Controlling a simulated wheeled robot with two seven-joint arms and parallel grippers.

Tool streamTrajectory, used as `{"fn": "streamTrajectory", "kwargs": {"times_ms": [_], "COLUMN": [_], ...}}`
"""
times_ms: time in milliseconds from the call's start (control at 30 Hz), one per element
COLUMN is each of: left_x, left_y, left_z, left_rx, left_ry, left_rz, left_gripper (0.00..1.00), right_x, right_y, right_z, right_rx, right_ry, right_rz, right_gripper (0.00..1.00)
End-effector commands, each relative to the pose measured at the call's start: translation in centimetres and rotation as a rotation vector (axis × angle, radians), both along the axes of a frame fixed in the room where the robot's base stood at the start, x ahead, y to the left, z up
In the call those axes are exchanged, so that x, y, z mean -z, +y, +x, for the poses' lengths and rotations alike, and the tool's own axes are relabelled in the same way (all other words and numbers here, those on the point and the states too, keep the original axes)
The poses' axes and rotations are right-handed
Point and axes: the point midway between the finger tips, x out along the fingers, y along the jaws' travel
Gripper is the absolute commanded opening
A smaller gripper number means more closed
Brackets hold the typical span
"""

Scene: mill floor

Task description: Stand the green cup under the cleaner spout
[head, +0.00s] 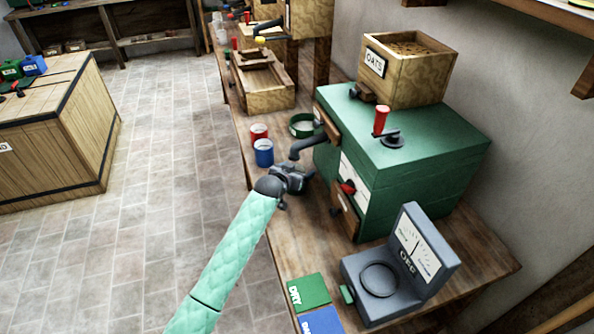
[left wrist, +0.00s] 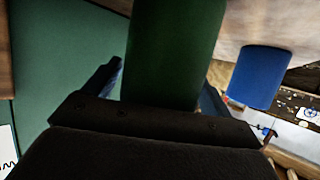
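The green cup (left wrist: 175,50) fills the upper middle of the left wrist view, between the two fingers of my left gripper (left wrist: 163,92). The fingers lie close against both its sides. Its far end runs out of frame and its near end is hidden by the gripper. In the head view my left gripper (head: 292,176) is just below the dark cleaner spout (head: 307,147), and I cannot make out the cup there. The spout comes out of the green cleaner (head: 430,165). I cannot tell whether the cup touches the bench. My right gripper is not in view.
A blue cup (head: 263,154) and a red cup (head: 259,132) stand left of the spout. A round green rimmed thing (head: 303,126) lies behind it. A grey scale (head: 385,285) and a green DRY card (head: 308,292) are at the near end of the bench (head: 285,235).

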Motion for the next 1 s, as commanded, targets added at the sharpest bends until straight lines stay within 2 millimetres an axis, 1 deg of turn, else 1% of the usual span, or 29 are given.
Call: {"fn": "streamTrajectory", "kwargs": {"times_ms": [267,400,533,800,900,1000], "left_x": [-0.2,-0.4,-1.2,-3.3,-3.9,-4.4], "left_y": [0.0,0.6,1.5,3.7,4.3,4.7], "left_z": [0.0,-1.1,-2.9,-7.1,-8.3,-9.1], "left_rx": [0.0,0.0,0.0,0.0,0.0,0.0], "left_ry": [-0.001,0.0,-0.001,-0.003,-0.001,-0.002], "left_rz": [0.0,0.001,0.0,0.001,0.0,-0.001], "left_gripper": [0.84,0.84,0.84,0.84,0.84,0.84], "right_x": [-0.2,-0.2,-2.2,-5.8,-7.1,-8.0], "right_y": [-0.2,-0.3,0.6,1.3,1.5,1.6], "right_z": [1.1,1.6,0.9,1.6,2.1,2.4], "right_rx": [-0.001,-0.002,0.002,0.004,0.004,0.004], "right_ry": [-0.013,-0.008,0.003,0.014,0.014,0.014], "right_rz": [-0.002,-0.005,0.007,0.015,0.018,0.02], "right_gripper": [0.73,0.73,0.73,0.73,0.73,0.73]}}
